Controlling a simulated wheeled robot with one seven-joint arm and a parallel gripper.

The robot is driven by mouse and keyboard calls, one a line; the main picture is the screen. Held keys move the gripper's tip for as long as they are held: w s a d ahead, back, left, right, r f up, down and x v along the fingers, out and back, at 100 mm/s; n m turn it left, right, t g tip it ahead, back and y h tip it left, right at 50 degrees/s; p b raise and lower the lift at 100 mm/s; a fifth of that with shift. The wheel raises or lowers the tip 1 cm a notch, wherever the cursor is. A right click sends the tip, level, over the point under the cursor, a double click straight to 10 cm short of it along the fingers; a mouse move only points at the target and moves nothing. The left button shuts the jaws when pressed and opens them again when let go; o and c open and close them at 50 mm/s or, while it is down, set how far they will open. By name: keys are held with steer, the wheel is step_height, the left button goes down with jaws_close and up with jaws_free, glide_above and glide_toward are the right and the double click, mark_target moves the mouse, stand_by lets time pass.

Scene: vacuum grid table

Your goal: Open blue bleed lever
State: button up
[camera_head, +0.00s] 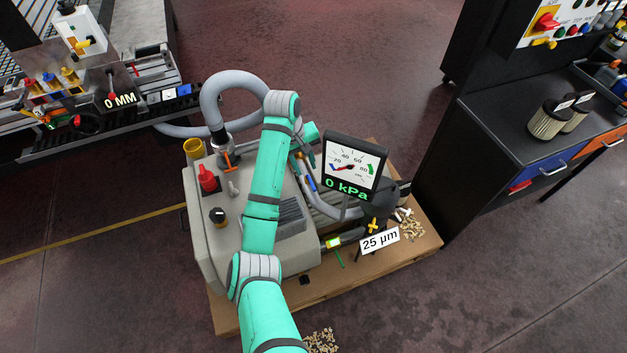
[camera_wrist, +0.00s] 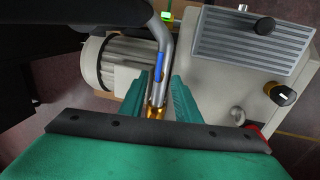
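The blue bleed lever (camera_wrist: 158,65) is a small blue piece on the bent grey pipe in the wrist view. In the head view, a small blue piece (camera_head: 311,184) shows beside my forearm, left of the gauge. My gripper (camera_wrist: 160,76) has its two teal fingers apart, one on each side of the pipe. The lever lies in line with the gap, around and just beyond the fingertips. A brass fitting (camera_wrist: 155,108) shows between the fingers. I cannot tell whether a finger touches the pipe. In the head view the fingers are mostly hidden by my arm.
The gauge (camera_head: 354,168) reads 0 kPa, close right of my gripper. The grey pump (camera_head: 217,245) carries a red knob (camera_head: 207,178), a black dial (camera_head: 217,216) and an orange handle (camera_head: 228,161). A grey hose (camera_head: 228,78) arches behind. A "25 µm" label (camera_head: 380,241) stands front right.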

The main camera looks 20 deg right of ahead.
mark_target(312, 184)
steer(key=f, duration=0.3)
steer(key=d+f, duration=0.1)
steer(key=f, duration=0.2)
steer(key=d+f, duration=0.1)
steer(key=f, duration=0.2)
steer(key=shift+f, duration=0.4)
jaws_close()
